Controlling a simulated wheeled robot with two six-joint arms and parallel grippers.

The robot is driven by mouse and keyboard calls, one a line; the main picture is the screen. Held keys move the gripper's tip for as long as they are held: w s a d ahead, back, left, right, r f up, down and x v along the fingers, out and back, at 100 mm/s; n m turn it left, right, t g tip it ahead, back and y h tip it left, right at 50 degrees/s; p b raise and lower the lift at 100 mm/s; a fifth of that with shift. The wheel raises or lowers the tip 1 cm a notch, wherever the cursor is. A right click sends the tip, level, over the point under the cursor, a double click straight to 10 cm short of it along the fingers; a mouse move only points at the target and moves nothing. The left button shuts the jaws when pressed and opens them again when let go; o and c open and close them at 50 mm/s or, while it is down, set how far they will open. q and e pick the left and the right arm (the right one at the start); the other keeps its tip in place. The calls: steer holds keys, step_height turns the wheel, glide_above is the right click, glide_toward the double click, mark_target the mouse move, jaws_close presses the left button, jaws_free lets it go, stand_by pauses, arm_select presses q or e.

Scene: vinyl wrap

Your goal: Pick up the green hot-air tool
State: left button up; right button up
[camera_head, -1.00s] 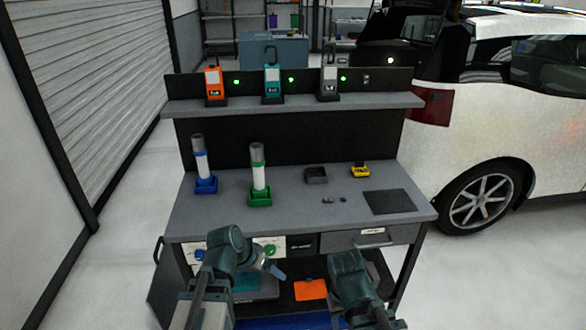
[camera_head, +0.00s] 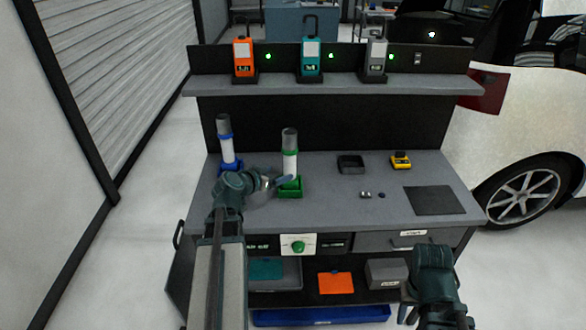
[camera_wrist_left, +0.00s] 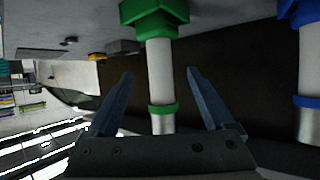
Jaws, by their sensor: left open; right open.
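The green hot-air tool (camera_head: 290,163) stands upright in a green holder (camera_head: 291,187) on the bench. It has a white body, green band and grey top. My left gripper (camera_head: 285,182) is open and empty, in front of the tool near its holder. In the left wrist view, the tool (camera_wrist_left: 160,78) shows between the two spread fingers, apart from both; its far end is hidden behind the gripper's palm. My right gripper (camera_head: 404,313) is open, low in front of the bench at the right, mostly hidden by its own arm.
A similar blue tool (camera_head: 227,147) stands left of the green one. A black tray (camera_head: 351,164), a yellow item (camera_head: 400,160) and a dark mat (camera_head: 434,201) lie to the right. A shelf (camera_head: 350,85) with several coloured devices runs behind.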

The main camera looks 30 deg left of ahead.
mark_target(286, 170)
arm_select(q)
steer(key=b+x, duration=0.1)
steer(key=x, duration=0.4)
steer(key=shift+w+f+b, duration=0.15)
steer(key=shift+b, duration=0.2)
steer(key=shift+w+f, duration=0.15)
steer(key=shift+w, duration=0.4)
steer(key=shift+w, duration=0.1)
steer(key=b+x, duration=0.2)
steer(key=x, duration=0.3)
steer(key=shift+w, duration=0.15)
steer(key=shift+d, duration=0.1)
steer(key=shift+c, duration=0.4)
jaws_close()
